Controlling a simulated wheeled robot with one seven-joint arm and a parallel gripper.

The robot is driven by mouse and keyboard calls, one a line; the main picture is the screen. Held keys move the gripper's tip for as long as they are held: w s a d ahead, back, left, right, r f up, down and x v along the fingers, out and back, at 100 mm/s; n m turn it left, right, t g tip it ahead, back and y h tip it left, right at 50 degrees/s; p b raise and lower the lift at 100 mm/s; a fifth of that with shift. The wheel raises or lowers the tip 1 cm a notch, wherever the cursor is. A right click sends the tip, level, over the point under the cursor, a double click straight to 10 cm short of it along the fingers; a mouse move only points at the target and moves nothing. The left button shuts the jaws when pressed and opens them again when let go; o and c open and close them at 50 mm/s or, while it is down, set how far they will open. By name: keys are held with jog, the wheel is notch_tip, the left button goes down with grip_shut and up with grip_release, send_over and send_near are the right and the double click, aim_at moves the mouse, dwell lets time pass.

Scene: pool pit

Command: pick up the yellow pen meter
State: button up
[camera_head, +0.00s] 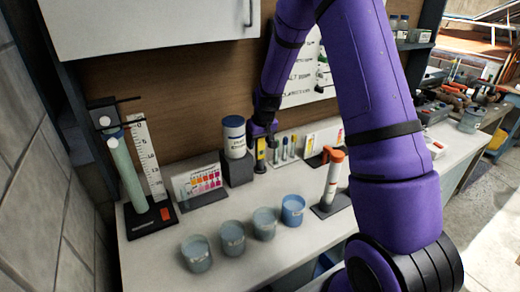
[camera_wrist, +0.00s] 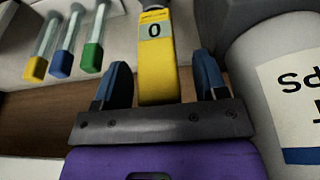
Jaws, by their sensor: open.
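The yellow pen meter (camera_wrist: 155,72) stands between the two fingers of my gripper (camera_wrist: 162,85) in the wrist view, with a small display reading 0. A gap shows on each side of it, so the fingers are open around it and do not appear to touch it. In the head view the yellow pen meter (camera_head: 261,152) is upright at the back of the bench, just right of a dark block that carries a white jar. My gripper (camera_head: 261,133) is at its upper part there, and my purple arm reaches in from the right.
The white jar (camera_head: 234,137) is close beside the gripper; its label (camera_wrist: 298,100) fills the right of the wrist view. Vials with yellow, blue and green caps (camera_wrist: 76,45) stand on the other side. Several beakers (camera_head: 233,238) line the bench front. An orange-capped tube (camera_head: 333,180) stands right.

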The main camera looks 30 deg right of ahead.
jog(key=c, duration=1)
jog(key=shift+c, duration=0.2)
jog(key=shift+r, duration=0.1)
notch_tip(320, 180, up, 10)
jog(key=shift+f, duration=0.1)
